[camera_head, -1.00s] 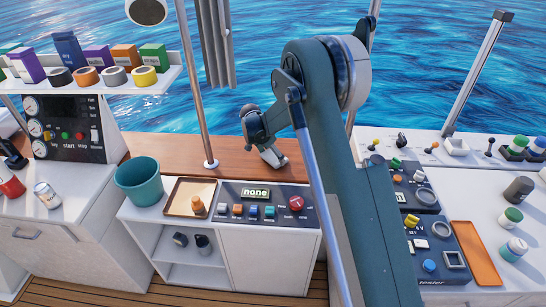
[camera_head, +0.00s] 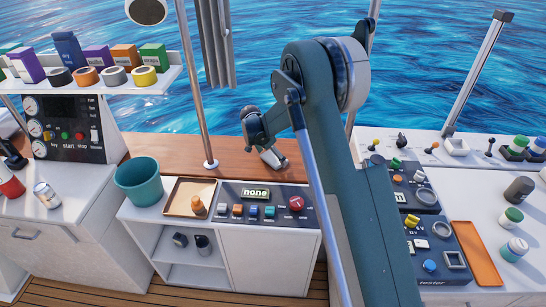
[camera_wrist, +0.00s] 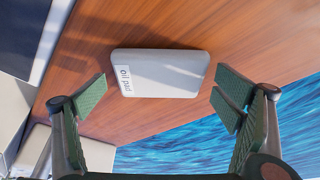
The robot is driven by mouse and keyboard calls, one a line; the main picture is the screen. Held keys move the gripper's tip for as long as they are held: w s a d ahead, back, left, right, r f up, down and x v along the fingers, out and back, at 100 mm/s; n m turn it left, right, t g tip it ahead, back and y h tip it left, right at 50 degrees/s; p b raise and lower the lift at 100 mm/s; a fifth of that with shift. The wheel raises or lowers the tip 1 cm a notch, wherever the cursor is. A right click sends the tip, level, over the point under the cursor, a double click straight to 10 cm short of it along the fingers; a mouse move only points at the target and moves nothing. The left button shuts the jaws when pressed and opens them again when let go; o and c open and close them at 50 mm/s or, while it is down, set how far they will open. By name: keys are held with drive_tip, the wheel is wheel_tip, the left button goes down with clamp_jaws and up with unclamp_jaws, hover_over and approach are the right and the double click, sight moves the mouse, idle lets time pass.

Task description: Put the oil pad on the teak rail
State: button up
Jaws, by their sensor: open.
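The oil pad (camera_wrist: 160,72) is a flat, pale grey-white block with rounded corners and a label reading "oil pad" on its left end. In the wrist view it lies flat on the brown teak rail (camera_wrist: 255,45), which also shows in the head view (camera_head: 236,152). In the head view my gripper (camera_head: 270,155) is low over the rail. I cannot clearly make out the pad there.
A control panel (camera_head: 262,194) with a display reading "none" is in front of the rail. A shallow tan tray (camera_head: 177,201) and a teal bucket (camera_head: 138,182) stand to its left. A grey post (camera_head: 207,125) rises from the rail left of my gripper. Water lies beyond.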

drive_tip(key=p+v, duration=0.2)
drive_tip(key=v, duration=1)
drive_tip(key=shift+r, duration=0.15)
idle(0.7)
drive_tip(key=s+d+r+n+t+y, duration=0.15)
drive_tip(key=s+d+r+n, duration=0.25)
drive_tip(key=s+d+r, duration=1.8)
drive_tip(key=s+d+n, duration=0.1)
drive_tip(key=s+d, duration=0.2)
drive_tip(key=s, duration=0.6)
drive_tip(key=s+d+n+t+y, duration=0.1)
drive_tip(key=s+d, duration=0.3)
drive_tip(key=s, duration=0.6)
drive_tip(key=s+d+n+t, duration=0.1)
drive_tip(key=s+d+n, duration=0.2)
drive_tip(key=s, duration=0.6)
drive_tip(key=shift+s+d+y, duration=0.25)
drive_tip(key=shift+d+y, duration=0.1)
